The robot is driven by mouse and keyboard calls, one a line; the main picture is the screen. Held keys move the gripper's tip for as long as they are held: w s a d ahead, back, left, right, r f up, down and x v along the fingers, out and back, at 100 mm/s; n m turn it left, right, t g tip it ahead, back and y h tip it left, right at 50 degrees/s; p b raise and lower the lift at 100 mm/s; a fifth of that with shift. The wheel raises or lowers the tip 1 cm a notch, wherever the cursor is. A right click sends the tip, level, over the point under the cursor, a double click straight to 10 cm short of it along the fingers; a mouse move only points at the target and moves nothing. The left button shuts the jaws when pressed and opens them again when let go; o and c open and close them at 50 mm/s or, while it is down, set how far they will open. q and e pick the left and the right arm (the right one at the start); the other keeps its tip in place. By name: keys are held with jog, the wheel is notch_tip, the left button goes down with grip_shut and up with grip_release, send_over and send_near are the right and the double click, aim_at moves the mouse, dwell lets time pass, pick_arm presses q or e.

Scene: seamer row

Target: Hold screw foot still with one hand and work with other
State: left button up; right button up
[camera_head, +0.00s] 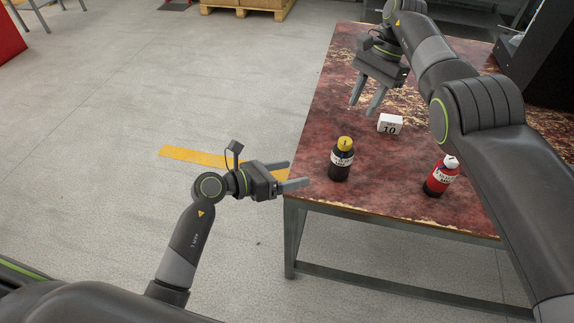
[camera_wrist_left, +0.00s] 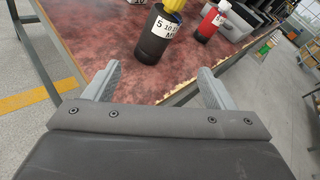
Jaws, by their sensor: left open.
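I cannot make out a screw foot in either view. My left gripper (camera_head: 298,174) is open and empty at the left front edge of the table (camera_head: 325,150). In the left wrist view its two fingers (camera_wrist_left: 158,73) stand wide apart, with a black bottle (camera_wrist_left: 150,47) beyond them. In the head view this bottle (camera_head: 340,166) has a yellow cap and stands upright, right of the left gripper. My right gripper (camera_head: 364,109) hangs over the table, fingers apart with nothing visible between them. It is left of and above a white block marked 10 (camera_head: 390,124).
A red bottle (camera_head: 440,178) stands upright near the front edge; it also shows in the left wrist view (camera_wrist_left: 208,24). A grey crate (camera_wrist_left: 236,22) lies beyond it there. A yellow floor strip (camera_head: 190,156) and a pallet (camera_head: 250,8) are left. The left floor is open.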

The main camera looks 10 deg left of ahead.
aim_at(341, 161)
pick_arm(q)
jog(key=w+d+f+m, duration=0.1)
jog(key=w+d, duration=0.2)
jog(key=d, duration=0.1)
jog(key=w+d+f+m+y, duration=0.1)
jog(key=w+d, duration=0.3)
jog(key=w+d+f+m+g, duration=0.1)
jog(key=w+d+f, duration=0.1)
jog(key=w+d, duration=0.1)
jog(key=shift+w+d+m, duration=0.3)
jog(key=shift+d+m, duration=0.1)
jog(key=shift+d, duration=0.1)
dwell(0.3)
